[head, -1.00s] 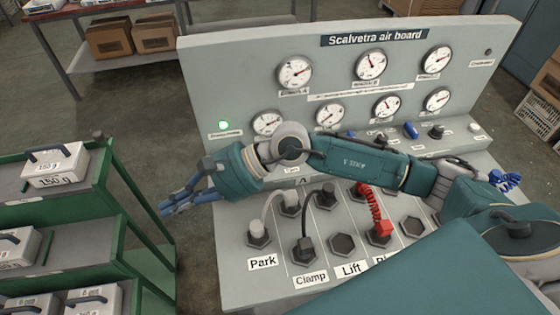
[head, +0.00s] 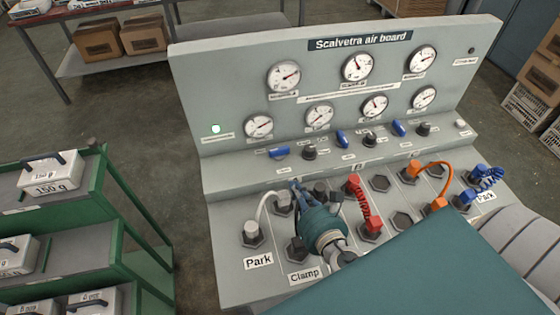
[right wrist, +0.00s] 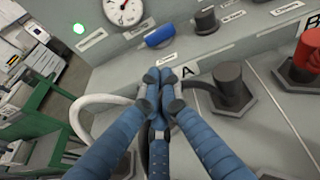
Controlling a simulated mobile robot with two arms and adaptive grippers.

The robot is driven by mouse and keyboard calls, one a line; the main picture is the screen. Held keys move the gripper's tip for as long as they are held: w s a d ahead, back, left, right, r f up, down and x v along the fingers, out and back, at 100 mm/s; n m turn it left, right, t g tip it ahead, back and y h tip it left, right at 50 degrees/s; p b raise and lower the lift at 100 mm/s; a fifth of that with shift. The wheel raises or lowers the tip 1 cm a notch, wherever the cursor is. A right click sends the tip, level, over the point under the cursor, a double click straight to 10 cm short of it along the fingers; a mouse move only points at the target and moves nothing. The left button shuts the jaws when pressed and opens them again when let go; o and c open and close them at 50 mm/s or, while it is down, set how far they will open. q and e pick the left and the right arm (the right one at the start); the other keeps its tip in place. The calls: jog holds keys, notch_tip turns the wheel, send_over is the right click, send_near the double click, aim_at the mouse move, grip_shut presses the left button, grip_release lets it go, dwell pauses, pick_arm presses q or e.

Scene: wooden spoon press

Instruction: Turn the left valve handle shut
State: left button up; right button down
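The left valve handle (head: 279,153) is a small blue lever on the sloped ledge of the grey air board (head: 188,105), below the lower left gauge. It also shows in the right wrist view as a blue bar (right wrist: 159,37), unobstructed and lying crosswise. My right gripper (head: 296,184) is just in front of and below it, over the Clamp column, with a gap between. In the right wrist view its blue fingers (right wrist: 160,85) are together at the tips, with nothing seen between them. My left gripper is not in view.
Two more blue handles (head: 342,139) (head: 398,128) and black knobs (head: 309,152) line the ledge. A white hose (head: 264,205) and a red coiled hose (head: 363,205) rise close beside my right gripper. A green rack (head: 110,210) with weights stands left.

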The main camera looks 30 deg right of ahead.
aim_at(275, 156)
jog(key=x, duration=0.4)
jog(key=r+p+x, duration=0.1)
jog(key=x, duration=0.3)
jog(key=p+x, duration=0.1)
jog(key=x, duration=0.3)
jog(key=shift+w+r, duration=0.15)
jog(key=shift+w, duration=0.15)
jog(key=shift+w+a+r+p, duration=0.15)
jog(key=shift+w+a+p, duration=0.05)
jog(key=shift+w+p, duration=0.3)
